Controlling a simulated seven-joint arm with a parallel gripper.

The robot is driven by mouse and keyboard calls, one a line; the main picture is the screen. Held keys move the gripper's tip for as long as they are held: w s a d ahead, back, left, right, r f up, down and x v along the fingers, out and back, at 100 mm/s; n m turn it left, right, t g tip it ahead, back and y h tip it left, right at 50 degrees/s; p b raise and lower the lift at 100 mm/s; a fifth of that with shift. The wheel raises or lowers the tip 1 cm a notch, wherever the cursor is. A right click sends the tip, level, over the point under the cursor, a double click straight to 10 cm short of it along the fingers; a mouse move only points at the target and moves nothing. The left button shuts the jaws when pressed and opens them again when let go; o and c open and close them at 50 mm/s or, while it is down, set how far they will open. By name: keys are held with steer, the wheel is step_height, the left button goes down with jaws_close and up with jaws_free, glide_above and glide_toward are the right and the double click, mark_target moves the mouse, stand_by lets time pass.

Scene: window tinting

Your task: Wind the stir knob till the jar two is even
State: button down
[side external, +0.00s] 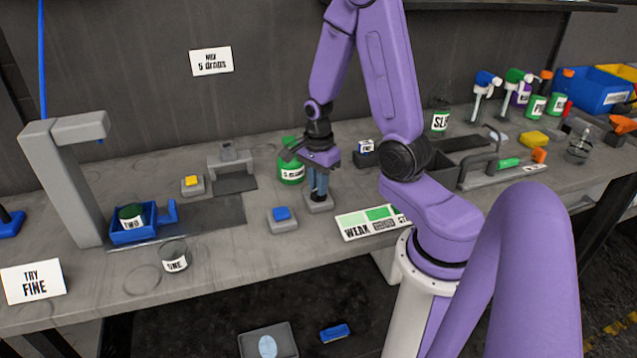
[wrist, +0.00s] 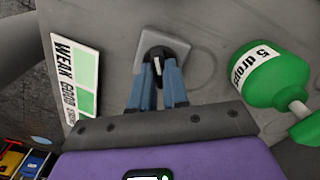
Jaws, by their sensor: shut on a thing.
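My gripper (side external: 318,192) points down at the bench, its blue fingers shut on a dark round knob on a small grey square base (side external: 320,208). In the wrist view the fingertips (wrist: 158,66) sit on either side of the black knob (wrist: 153,51), which has a pale mark. Jar two (side external: 131,216), with dark green contents and a "TWO" label, stands in a blue holder (side external: 145,235) under a grey post (side external: 70,175) at the left. How even its contents are is too small to tell.
Jar "ONE" (side external: 174,256) stands near the front edge. A blue button (side external: 281,213) and a yellow button (side external: 191,181) lie left of my gripper. A green "5 drops" bottle (wrist: 262,82) stands close by. A weak-to-strong card (wrist: 75,80) lies on the other side.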

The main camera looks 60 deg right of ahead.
steer(key=m, duration=0.4)
steer(key=shift+m, duration=0.3)
steer(key=m, duration=0.4)
stand_by(0.3)
steer(key=c, duration=1.1)
jaws_free()
step_height(320, 180, up, 17)
steer(key=shift+r, duration=0.2)
